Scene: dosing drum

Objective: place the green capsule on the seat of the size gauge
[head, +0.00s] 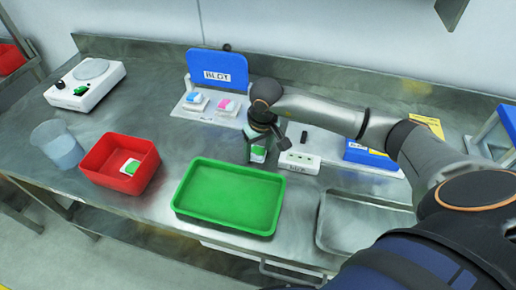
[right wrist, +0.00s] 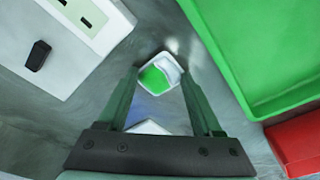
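A green and white capsule (head: 258,153) lies on the steel bench, just left of a white block. In the right wrist view the capsule (right wrist: 156,78) shows between the tips of two spread fingers, not clasped. My right gripper (head: 262,141) is open and points down over it. The white block with dark slots (head: 300,162) looks like the size gauge; its label is too small to read, and its slotted face (right wrist: 85,12) shows at upper left in the wrist view. My left gripper is not in view.
A green tray (head: 180,202) stands in front of the capsule. A red bin (head: 110,182) holds another green and white piece. A blue sign stand (head: 218,68) with small packs is behind. A scale (head: 85,82) and a clear beaker (head: 57,145) stand at left.

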